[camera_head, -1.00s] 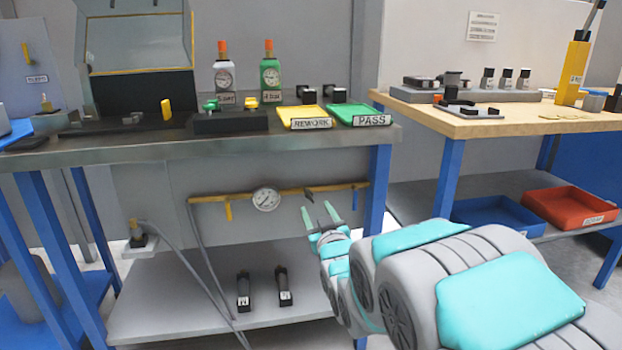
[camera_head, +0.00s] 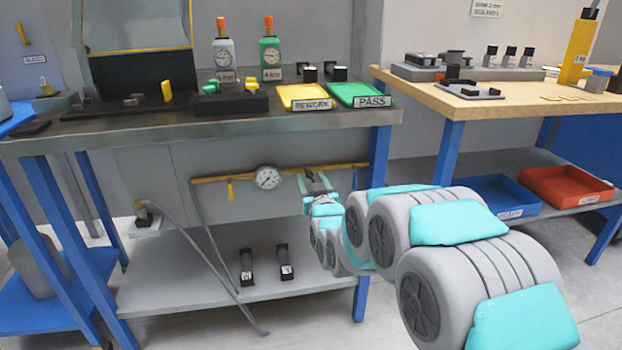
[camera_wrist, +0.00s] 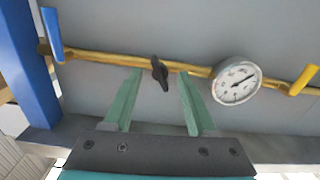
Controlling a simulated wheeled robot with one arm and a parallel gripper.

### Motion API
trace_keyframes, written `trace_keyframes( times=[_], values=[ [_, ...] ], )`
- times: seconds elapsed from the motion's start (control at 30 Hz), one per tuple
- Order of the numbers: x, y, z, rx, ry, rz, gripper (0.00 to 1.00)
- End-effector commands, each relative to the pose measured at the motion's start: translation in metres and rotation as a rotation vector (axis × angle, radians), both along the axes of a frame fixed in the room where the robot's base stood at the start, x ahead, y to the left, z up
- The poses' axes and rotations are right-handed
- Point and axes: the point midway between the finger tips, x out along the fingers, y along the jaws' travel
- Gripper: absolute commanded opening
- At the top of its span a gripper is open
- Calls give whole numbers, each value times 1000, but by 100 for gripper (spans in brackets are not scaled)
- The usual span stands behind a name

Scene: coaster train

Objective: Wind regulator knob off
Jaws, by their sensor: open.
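The regulator knob, a small dark handle (camera_wrist: 160,72), sits on the brass pipe (camera_wrist: 105,56) in the wrist view. The pipe also shows under the bench in the head view (camera_head: 215,179). My gripper (camera_wrist: 158,88) is open, with its two green fingers pointing at the pipe. The knob stands between the fingertips in the picture, and I see no contact. In the head view my gripper (camera_head: 317,178) covers the knob, at the right part of the pipe. A round white gauge (camera_wrist: 237,82) is on the pipe beside the knob.
The bench top (camera_head: 130,124) is above, and a lower shelf (camera_head: 190,286) with two dark items is below.

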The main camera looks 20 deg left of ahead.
Motion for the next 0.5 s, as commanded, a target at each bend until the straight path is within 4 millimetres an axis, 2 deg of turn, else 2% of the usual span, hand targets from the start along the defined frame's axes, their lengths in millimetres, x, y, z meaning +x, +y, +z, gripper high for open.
trace_keyframes(
  times=[0.33,0.5],
  values=[
    [4,3,0,-1,-1,0,56],
    [4,3,0,-1,-1,0,37]
  ],
)
